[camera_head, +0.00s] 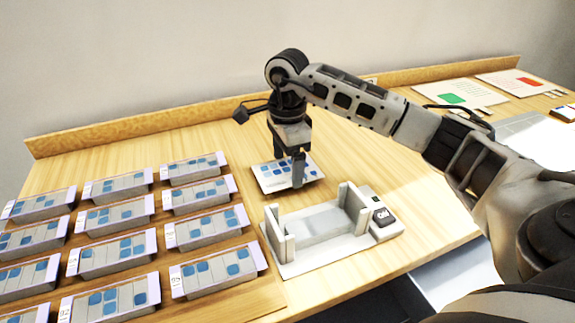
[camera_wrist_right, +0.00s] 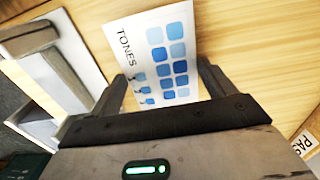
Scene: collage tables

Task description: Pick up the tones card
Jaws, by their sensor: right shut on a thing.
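The tones card (camera_head: 270,181) is white with several blue rounded squares, and it is near the back middle of the table. In the right wrist view the card (camera_wrist_right: 133,47) shows the word TONES and rows of blue squares. My right gripper (camera_head: 298,172) is shut on the card, with one finger at each side of it in the wrist view (camera_wrist_right: 166,88). The card's lower end is hidden behind the gripper body. I cannot tell whether the card is touching the table. My left gripper is not in view.
A white holder (camera_head: 320,228) with upright walls stands just in front of the card. Several trays with blue squares (camera_head: 207,228) fill the left side. A wooden ledge (camera_head: 150,128) runs along the back. Cards with a green patch (camera_head: 458,95) and a red patch (camera_head: 520,80) lie at the back right.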

